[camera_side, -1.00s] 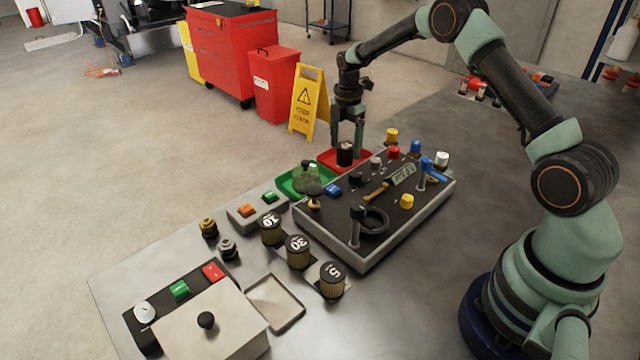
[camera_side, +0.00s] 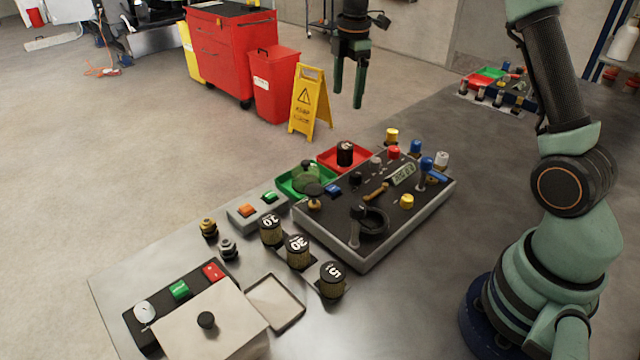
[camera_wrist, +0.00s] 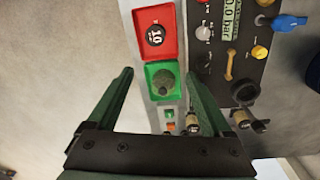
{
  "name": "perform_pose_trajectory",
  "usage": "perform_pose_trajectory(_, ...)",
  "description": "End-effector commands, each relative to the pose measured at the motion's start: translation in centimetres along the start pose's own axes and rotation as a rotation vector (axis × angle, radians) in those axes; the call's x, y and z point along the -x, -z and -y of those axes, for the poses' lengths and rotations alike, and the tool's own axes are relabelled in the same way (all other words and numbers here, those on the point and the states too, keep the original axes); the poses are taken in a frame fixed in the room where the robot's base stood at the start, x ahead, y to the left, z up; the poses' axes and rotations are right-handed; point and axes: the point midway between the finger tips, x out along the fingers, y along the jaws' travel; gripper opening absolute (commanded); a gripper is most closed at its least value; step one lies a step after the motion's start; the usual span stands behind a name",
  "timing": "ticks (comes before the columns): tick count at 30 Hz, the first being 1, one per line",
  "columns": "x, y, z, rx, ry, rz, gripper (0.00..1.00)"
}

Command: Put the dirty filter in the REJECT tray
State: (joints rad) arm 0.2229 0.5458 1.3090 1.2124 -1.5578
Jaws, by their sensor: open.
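A dark cylindrical filter (camera_side: 345,154) stands upright inside the red tray (camera_side: 327,161) behind the control panel. In the wrist view the filter (camera_wrist: 156,36) shows a "10" on its top and lies within the walls of the red tray (camera_wrist: 143,14). My gripper (camera_side: 348,100) is open and empty, high above the trays and apart from the filter. Its two green fingers (camera_wrist: 160,74) also show spread in the wrist view, with nothing between them. Any label on the red tray cannot be read.
A green tray (camera_side: 288,185) holding a greenish lump adjoins the red one. The control panel (camera_side: 385,225) carries knobs and levers. Several more filters (camera_side: 298,250) stand in front of it. A lidded box (camera_side: 215,325) and an empty shallow tray (camera_side: 275,303) are near the front.

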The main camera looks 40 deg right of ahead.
Motion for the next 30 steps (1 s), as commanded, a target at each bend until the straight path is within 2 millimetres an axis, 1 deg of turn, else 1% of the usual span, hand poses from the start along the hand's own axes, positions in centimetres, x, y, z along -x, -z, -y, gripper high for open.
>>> perform_pose_trajectory(1,1.8,0.8,1.1,-0.068,-0.029,-0.003,0.84)
perform_pose_trajectory(3,3.5,1.6,2.6,-0.173,-0.062,-0.011,0.84)
perform_pose_trajectory(6,5.6,2.6,5.0,-0.323,-0.106,-0.030,0.84)
perform_pose_trajectory(8,6.6,3.1,6.5,-0.414,-0.132,-0.046,0.84)
perform_pose_trajectory(9,7.2,3.5,7.6,-0.474,-0.148,-0.058,0.84)
perform_pose_trajectory(13,8.6,4.5,11.2,-0.668,-0.197,-0.109,0.84)
perform_pose_trajectory(18,9.1,5.3,15.9,-0.922,-0.244,-0.195,0.84)
perform_pose_trajectory(22,8.5,5.7,19.1,-1.096,-0.263,-0.267,0.84)
perform_pose_trajectory(24,8.1,5.8,20.4,-1.173,-0.268,-0.302,0.84)
perform_pose_trajectory(27,7.5,6.0,21.7,-1.255,-0.269,-0.339,0.84)
perform_pose_trajectory(30,7.2,6.0,22.3,-1.302,-0.268,-0.361,0.84)
